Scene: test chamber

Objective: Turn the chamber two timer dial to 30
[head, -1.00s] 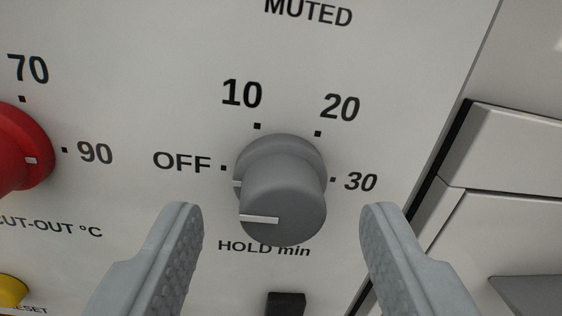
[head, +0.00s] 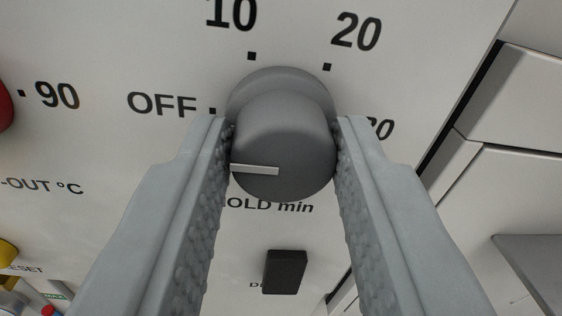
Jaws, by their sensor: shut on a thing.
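The grey timer dial (head: 285,135) sits on the pale panel in the middle of the head view. Its scale reads OFF, 10, 20 and 30, with "HOLD min" printed below. The white pointer line on the knob faces left, toward OFF. My gripper (head: 282,150) is shut on the knob, one finger on its left side and one on its right. The right finger partly covers the 30 mark, and the left finger hides part of the lower label.
A black switch (head: 285,271) is below the dial. A red knob (head: 5,108) with a 90 mark and a yellow button (head: 7,251) are at the left edge. To the right, a dark gap separates the panel from pale fronts and a grey ledge (head: 530,262).

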